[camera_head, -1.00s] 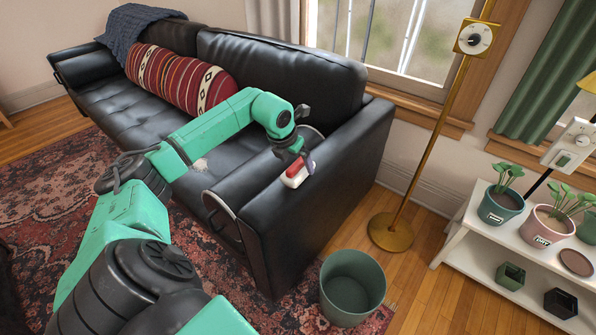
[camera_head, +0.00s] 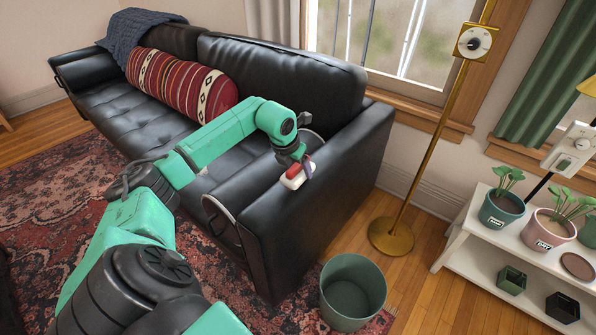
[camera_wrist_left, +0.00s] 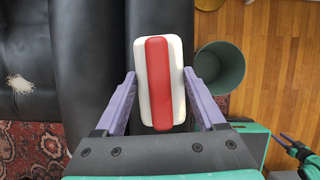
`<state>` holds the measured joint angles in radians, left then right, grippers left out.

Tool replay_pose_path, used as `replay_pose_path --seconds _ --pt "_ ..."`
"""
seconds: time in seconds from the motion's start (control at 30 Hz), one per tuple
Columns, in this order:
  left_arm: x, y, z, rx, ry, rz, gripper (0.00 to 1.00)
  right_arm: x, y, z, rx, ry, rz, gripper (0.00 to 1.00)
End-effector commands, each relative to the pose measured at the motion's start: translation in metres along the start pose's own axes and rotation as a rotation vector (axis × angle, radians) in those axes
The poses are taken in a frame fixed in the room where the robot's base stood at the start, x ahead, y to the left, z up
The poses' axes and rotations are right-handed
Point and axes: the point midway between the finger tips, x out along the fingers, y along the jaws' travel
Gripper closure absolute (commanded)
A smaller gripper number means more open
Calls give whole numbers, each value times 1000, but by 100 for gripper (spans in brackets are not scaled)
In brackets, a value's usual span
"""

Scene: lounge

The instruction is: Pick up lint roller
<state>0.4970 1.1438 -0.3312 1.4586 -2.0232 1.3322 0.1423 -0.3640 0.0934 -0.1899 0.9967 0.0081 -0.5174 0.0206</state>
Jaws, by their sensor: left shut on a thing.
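The lint roller (camera_head: 292,179), a rounded white block with a red band, is at the top of the near sofa armrest. In the left wrist view the lint roller (camera_wrist_left: 158,85) is between the two purple fingers. My left gripper (camera_head: 298,171) is shut on it from above, and its fingers hide part of the sides. I cannot tell whether the roller still touches the armrest. At the right edge of the left wrist view, a small dark and purple part looks like my right gripper (camera_wrist_left: 290,143); its jaws are unclear.
The black leather sofa (camera_head: 345,165) has a striped bolster (camera_head: 180,82) and a white fuzzy patch (camera_wrist_left: 22,82) on its seat. A green bin (camera_head: 352,290) stands beside the armrest. A brass floor lamp (camera_head: 390,236) and a white plant shelf (camera_head: 455,240) are at right.

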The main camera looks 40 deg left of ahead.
Motion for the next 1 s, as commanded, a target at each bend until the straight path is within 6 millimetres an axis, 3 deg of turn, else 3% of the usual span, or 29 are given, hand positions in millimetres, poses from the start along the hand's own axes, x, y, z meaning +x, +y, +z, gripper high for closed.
replay_pose_path --seconds 0.17,0.27,0.4,0.5,0.67,0.93,0.97,1.0 --pt "-41 0 19 0 -10 1 93 0 -1 11 -5 -7 -1 50" --pt "-78 0 34 -1 -12 0 93 0 -1 22 -10 -9 -1 50" --pt "-128 0 54 -2 -10 -1 93 -2 0 46 -20 -14 0 50" --pt "-154 -1 65 -1 -8 -2 93 -4 1 61 -28 -15 1 50" --pt "-174 0 72 -1 -4 0 93 -7 1 68 -31 -14 1 50" --pt "-176 0 73 0 -1 1 93 -6 1 69 -32 -13 1 50" --pt "-176 0 73 0 -1 1 32 -6 1 69 -32 -13 1 50" --pt "-176 0 73 0 -1 0 47 -6 1 69 -32 -13 1 50"
